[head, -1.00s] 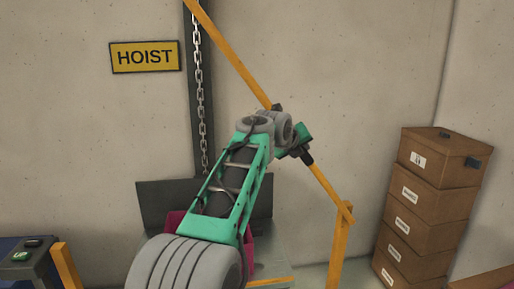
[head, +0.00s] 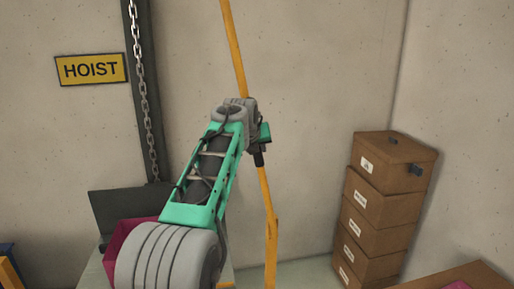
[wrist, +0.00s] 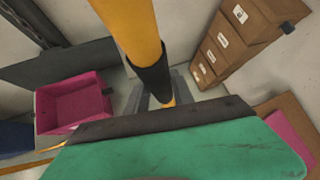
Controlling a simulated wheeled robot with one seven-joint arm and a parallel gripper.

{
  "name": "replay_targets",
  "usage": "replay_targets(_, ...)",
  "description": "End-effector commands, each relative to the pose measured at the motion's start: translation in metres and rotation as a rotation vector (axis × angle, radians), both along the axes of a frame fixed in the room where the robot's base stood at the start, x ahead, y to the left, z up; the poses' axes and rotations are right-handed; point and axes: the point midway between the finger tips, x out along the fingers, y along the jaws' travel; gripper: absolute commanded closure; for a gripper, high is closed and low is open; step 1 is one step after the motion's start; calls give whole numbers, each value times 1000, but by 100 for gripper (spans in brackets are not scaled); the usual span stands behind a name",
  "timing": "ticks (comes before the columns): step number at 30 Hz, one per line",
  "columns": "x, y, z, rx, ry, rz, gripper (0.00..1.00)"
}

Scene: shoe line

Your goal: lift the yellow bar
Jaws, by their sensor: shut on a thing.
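The yellow bar (head: 234,50) stands nearly upright in the head view, leaning slightly left, and its top runs out of the picture. Its lower end meets a short yellow post (head: 271,250). My green and grey gripper (head: 260,150) is shut on the bar partway along it, at a dark section just below. In the wrist view the bar (wrist: 128,25) rises close in front of the camera, with a black sleeve (wrist: 152,78) around it. The fingertips are mostly hidden by my own gripper body.
A stack of brown boxes (head: 378,215) stands to the right by the wall corner. A magenta bin (head: 124,245) sits at lower left. Behind it a dark column with a chain (head: 142,95) runs up the wall beside a HOIST sign (head: 91,69). A brown surface (head: 480,276) is at lower right.

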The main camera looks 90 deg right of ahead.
Motion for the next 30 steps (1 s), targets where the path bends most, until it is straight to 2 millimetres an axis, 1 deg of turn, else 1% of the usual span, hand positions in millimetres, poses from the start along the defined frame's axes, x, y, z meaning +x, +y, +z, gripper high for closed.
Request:
replay_targets(1,1,1,-6,12,-2,0,100)
replay_targets(6,10,0,-8,16,-4,13,100)
replay_targets(10,14,0,-9,17,-4,18,100)
replay_targets(11,15,-1,-9,18,-4,19,68)
replay_targets(18,16,-1,-6,12,-3,21,50)
replay_targets(26,15,0,-3,8,-2,20,50)
replay_targets(29,16,8,3,6,-2,19,50)
replay_targets(30,17,14,7,5,-2,19,50)
